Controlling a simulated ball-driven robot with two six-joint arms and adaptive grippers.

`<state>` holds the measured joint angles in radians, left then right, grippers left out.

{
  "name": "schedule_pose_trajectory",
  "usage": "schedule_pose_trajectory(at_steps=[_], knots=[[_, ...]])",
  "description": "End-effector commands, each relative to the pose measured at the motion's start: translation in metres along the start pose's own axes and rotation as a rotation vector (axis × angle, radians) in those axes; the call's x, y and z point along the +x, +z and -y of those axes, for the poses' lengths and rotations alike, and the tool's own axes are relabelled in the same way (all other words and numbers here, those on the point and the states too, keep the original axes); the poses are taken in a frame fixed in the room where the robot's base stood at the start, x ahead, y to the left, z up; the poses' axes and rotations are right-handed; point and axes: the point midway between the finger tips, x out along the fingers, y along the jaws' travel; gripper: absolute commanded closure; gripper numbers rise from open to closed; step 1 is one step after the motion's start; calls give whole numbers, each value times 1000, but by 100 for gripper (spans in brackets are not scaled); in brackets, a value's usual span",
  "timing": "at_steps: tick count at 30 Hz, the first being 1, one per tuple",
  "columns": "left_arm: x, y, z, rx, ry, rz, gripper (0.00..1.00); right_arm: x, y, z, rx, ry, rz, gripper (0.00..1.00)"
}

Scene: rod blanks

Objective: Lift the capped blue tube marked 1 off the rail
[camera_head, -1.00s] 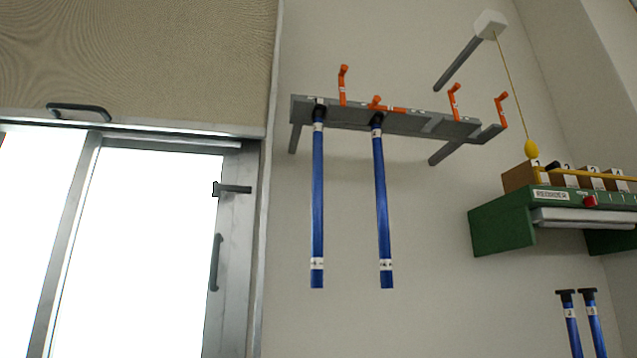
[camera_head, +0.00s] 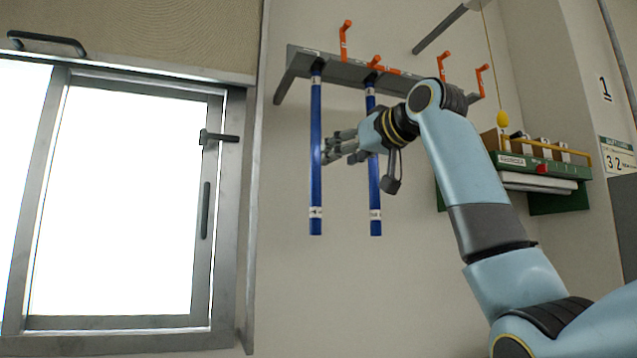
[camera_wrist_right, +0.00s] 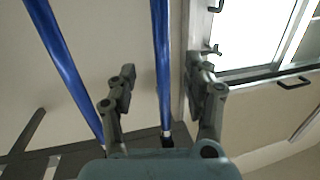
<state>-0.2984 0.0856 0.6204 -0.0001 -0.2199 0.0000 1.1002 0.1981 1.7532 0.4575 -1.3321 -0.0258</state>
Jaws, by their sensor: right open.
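Two blue tubes with dark caps hang upright from a grey rail (camera_head: 345,74). The left tube (camera_head: 316,150) and the right tube (camera_head: 375,200) carry white bands, but their numbers are too small to read. My right gripper (camera_head: 333,148) is open, its fingers pointing left, just right of the left tube and in front of part of the right tube. In the right wrist view, the left tube (camera_wrist_right: 162,60) runs between the spread fingers of my right gripper (camera_wrist_right: 160,88), and the right tube (camera_wrist_right: 62,65) lies outside them. Contact cannot be told. My left gripper is not in view.
Orange hooks (camera_head: 345,40) stand along the rail. A green shelf (camera_head: 560,203) with small boxes and a yellow bar is on the wall at right. A yellow bob (camera_head: 502,119) hangs on a cord. A window (camera_head: 130,200) fills the left. Wall below the tubes is clear.

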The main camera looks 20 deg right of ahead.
Motion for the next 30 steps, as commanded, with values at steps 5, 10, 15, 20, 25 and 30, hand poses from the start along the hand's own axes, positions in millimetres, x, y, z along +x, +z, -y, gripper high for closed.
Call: schedule_pose_trajectory(at_steps=[5, 10, 15, 20, 25, 30], knots=[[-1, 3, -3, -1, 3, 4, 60, -10, -47, 2, -18, 3, -69, 49], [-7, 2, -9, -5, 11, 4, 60, 18, -52, 3, -18, 2, -71, 49], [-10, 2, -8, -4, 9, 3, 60, 38, -52, 3, -19, 4, -72, 49], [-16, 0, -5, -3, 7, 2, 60, 54, -54, 5, -17, 2, -71, 49], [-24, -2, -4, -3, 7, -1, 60, 80, -58, 8, -18, 3, -71, 49], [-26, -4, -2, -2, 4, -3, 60, 92, -57, 7, -19, 5, -72, 49]])
